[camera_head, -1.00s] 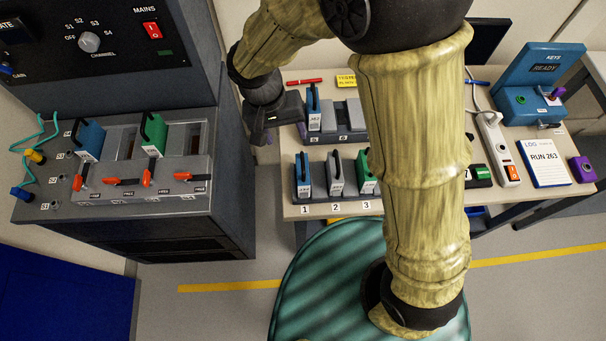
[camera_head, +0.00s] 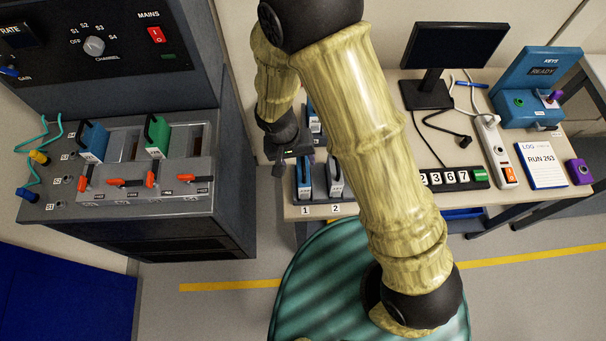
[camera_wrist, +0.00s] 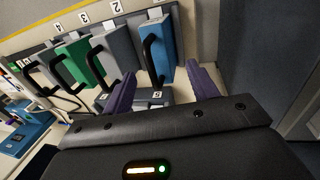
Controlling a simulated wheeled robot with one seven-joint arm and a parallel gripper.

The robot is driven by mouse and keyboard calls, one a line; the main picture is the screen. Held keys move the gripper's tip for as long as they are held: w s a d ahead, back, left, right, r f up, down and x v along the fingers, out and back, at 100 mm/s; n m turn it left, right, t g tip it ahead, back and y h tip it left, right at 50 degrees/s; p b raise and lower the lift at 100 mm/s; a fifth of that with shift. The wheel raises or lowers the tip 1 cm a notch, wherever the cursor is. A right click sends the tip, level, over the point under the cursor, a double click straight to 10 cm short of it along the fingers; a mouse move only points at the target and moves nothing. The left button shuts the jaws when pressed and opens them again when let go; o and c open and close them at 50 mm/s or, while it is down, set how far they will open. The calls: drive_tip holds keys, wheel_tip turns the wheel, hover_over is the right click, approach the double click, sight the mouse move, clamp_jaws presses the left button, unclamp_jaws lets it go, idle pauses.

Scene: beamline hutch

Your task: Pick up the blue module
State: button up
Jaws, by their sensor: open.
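A blue module (camera_head: 304,176) with a black handle stands in slot 1 of the front rack on the table. In the wrist view this blue module (camera_wrist: 160,48) stands ahead of the fingers, roughly in line with the gap between them. My gripper (camera_head: 285,153) is just behind and left of it in the head view. Its purple fingers (camera_wrist: 161,88) are apart with nothing held between them. Another blue module (camera_head: 314,121) stands at the back rack, partly hidden by my arm. A third blue module (camera_head: 93,140) sits in the left console.
The left console (camera_head: 150,200) has red-orange levers and a green module (camera_head: 157,137). A monitor (camera_head: 455,45), power strip (camera_head: 498,150) and log sheet (camera_head: 543,165) occupy the table's right.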

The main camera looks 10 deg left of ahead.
drive_tip(key=shift+d+f, duration=0.1)
drive_tip(key=shift+f, duration=0.15)
drive_tip(key=shift+w+d+f+p, duration=0.15)
drive_tip(key=shift+f+p, duration=0.15)
drive_tip(key=shift+f, duration=0.5)
drive_tip(key=shift+w+d+f+p, duration=0.15)
drive_tip(key=shift+f+p, duration=0.1)
drive_tip(key=shift+f, duration=0.55)
drive_tip(key=shift+w+d+f+p, duration=0.15)
drive_tip(key=shift+f+p, duration=0.15)
drive_tip(key=shift+f, duration=0.5)
drive_tip(key=shift+s, duration=0.1)
drive_tip(key=c, duration=1.2)
drive_tip(key=shift+o, duration=0.2)
drive_tip(key=shift+r, duration=0.45)
drive_tip(key=shift+c, duration=0.5)
wheel_tip(320, 180, up, 9)
drive_tip(key=shift+r+b, duration=0.1)
drive_tip(key=shift+b, duration=0.7)
